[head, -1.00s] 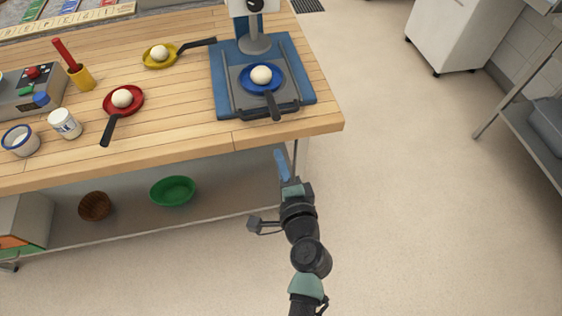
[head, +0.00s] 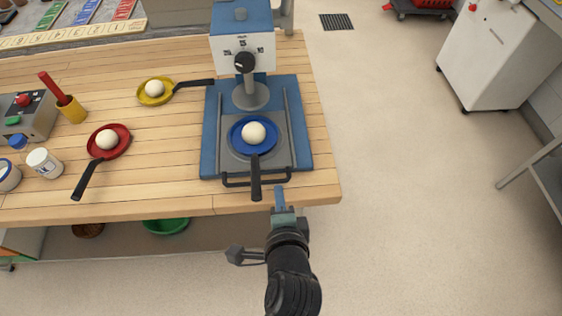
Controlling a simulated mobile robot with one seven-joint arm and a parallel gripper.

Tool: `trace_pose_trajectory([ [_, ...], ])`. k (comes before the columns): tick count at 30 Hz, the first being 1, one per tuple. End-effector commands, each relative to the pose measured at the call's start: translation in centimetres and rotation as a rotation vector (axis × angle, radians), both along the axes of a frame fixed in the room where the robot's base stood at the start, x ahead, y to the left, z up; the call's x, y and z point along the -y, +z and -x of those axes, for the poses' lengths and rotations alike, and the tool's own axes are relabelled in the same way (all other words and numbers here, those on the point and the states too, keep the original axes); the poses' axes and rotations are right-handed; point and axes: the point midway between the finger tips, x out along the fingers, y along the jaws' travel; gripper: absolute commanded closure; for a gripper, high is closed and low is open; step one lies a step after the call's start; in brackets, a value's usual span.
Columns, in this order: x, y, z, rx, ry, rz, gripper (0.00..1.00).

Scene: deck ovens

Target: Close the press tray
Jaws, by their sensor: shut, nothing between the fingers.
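The press (head: 242,50) is blue and white with a black knob and a round grey head on a post. Its grey sliding tray (head: 278,152) is pulled out toward the front of the blue base (head: 209,150), with a black handle bar (head: 232,181) at the front edge. A blue pan (head: 236,133) with a white dough ball (head: 253,132) sits on the tray, its black handle pointing toward me over the bar. My gripper (head: 279,196) is shut and empty, just in front of the bar's right part, near the table edge. I cannot tell whether it touches the bar.
On the wooden table (head: 160,190), a red pan (head: 121,137) and a yellow pan (head: 152,98) each hold a dough ball, left of the press. Jars and a control box (head: 35,117) stand at the far left.

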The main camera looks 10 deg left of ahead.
Motion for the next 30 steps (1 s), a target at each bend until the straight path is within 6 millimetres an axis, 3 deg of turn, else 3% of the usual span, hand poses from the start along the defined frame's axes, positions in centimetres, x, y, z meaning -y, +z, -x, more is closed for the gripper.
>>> trace_pose_trajectory([
  [15,-1.9,-3.9,-6.5,0.002,0.002,0.003,1.00],
  [30,-2.1,-4.5,-7.5,0.002,0.001,0.001,1.00],
])
